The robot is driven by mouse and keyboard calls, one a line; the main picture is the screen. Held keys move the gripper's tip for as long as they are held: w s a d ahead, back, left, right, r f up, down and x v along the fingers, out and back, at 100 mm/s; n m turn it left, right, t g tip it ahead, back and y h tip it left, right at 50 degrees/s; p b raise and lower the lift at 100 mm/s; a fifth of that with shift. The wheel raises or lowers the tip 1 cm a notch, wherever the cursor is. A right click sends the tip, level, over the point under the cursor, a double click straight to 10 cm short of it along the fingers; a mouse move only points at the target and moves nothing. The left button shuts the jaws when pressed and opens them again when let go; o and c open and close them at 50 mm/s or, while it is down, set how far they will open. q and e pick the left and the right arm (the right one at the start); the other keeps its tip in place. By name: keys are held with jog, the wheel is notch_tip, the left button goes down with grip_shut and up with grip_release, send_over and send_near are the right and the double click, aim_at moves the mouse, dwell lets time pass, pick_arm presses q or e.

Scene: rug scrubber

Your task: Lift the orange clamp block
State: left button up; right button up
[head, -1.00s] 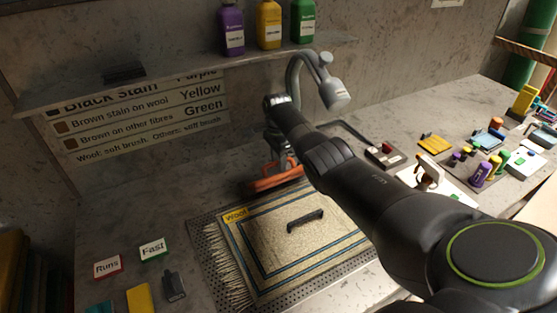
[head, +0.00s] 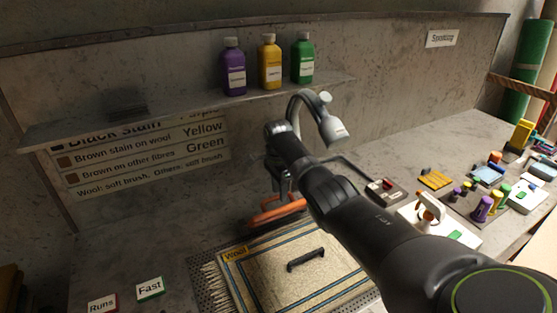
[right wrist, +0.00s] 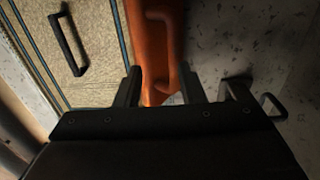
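The orange clamp block (head: 277,212) is a long bar at the back edge of the rug, below the swan-neck fixture. In the right wrist view the clamp block (right wrist: 158,45) runs down from the top edge, with a raised handle-like part. My right gripper (right wrist: 161,82) has one finger on each side of the orange part, which fills most of the gap; whether the fingers press on it I cannot tell. In the head view my right gripper (head: 283,190) is just above the block, partly hidden by my arm. My left gripper is not in view.
A cream rug (head: 285,268) with a black handle (head: 306,260) lies in front. A grey curved fixture (head: 331,128) stands close behind my arm. Bottles stand on the shelf (head: 190,111). A white device (head: 432,214) and several small items are at the right.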

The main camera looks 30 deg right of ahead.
notch_tip(320, 180, up, 14)
jog(key=b, duration=0.1)
jog(key=shift+w+r, duration=0.2)
dwell(0.3)
